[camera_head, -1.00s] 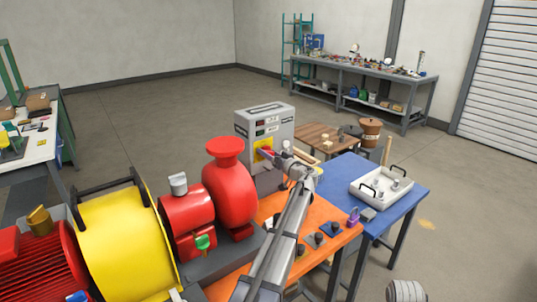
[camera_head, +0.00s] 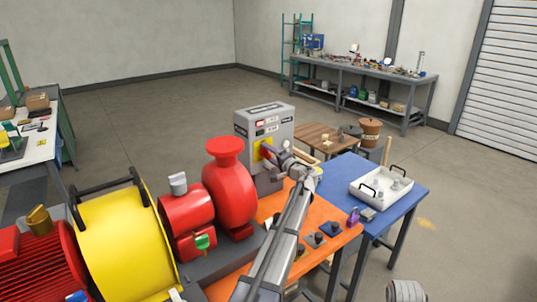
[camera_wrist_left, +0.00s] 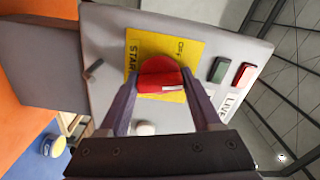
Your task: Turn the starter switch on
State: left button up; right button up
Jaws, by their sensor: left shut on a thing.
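The starter box (camera_head: 246,128) is a grey cabinet behind the red pump. Its front carries a yellow plate (camera_head: 257,147) with a red switch knob. In the left wrist view the knob (camera_wrist_left: 160,72) sits on the yellow plate (camera_wrist_left: 190,50), marked START and OFF, and bears a white mark. My left gripper (camera_head: 270,153) is at the knob. In the left wrist view its two fingers (camera_wrist_left: 162,92) are shut on the knob, one on each side. They hide part of it, and I cannot tell exactly where the knob points. My right gripper is not in view.
A green (camera_wrist_left: 221,68) and a red (camera_wrist_left: 244,75) rectangular element sit beside the plate, near a LIVE label. The red pump (camera_head: 230,190) and yellow guard (camera_head: 120,240) stand left of my arm. A blue table (camera_head: 405,205) with a white tray (camera_head: 365,197) is at right.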

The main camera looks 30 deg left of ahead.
pick_arm(q)
jog(key=shift+m, duration=1.5)
jog(key=o, duration=1.4)
jog(key=v, duration=0.8)
jog(key=shift+f, duration=0.1)
